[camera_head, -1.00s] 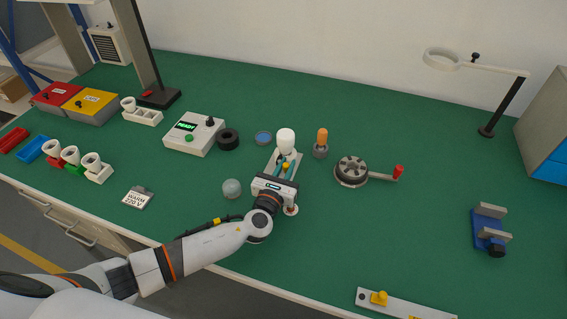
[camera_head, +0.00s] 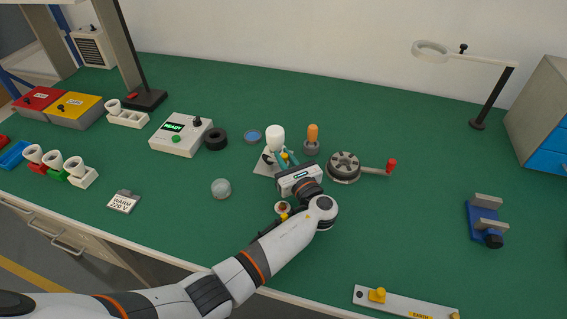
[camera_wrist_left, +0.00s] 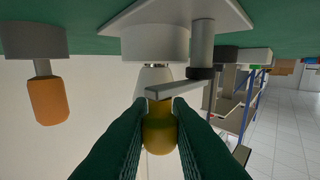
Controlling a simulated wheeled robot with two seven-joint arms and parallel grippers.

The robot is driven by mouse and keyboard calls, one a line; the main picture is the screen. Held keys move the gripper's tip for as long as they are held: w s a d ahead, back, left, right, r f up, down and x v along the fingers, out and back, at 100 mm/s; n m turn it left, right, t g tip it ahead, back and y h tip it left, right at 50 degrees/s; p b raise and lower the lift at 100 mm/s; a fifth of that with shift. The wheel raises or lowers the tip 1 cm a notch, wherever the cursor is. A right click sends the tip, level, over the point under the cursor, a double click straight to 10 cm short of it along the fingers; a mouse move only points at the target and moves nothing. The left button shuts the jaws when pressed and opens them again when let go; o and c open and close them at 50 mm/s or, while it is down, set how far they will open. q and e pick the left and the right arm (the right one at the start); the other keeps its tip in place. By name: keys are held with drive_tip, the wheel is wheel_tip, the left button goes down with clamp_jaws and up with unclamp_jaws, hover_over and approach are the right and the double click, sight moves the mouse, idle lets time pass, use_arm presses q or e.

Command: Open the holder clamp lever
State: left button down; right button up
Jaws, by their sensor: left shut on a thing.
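The holder (camera_head: 266,165) stands mid-table with a white bulb (camera_head: 276,137) upright in it. In the left wrist view, which is turned over, the holder's white round body (camera_wrist_left: 155,44) and base plate (camera_wrist_left: 238,12) are at the top. The clamp lever is a flat grey arm (camera_wrist_left: 178,88) running from a post beside the body to a yellow knob (camera_wrist_left: 158,130). My left gripper (camera_head: 287,160) is shut on this knob, with a dark finger on each side. It partly hides the holder in the head view. My right gripper is not in view.
An orange-handled tool (camera_head: 312,135) and a round grey fixture with a red-knobbed crank (camera_head: 345,168) stand close right of the holder.

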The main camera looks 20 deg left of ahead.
use_arm(q)
drive_tip(key=shift+w+r+n+g+y, duration=0.1)
drive_tip(key=shift+w+n+g+y, duration=0.05)
drive_tip(key=shift+n+g+y, duration=0.2)
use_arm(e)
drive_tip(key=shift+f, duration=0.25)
use_arm(q)
drive_tip(key=c, duration=1.4)
unclamp_jaws()
drive_tip(key=shift+o, duration=0.2)
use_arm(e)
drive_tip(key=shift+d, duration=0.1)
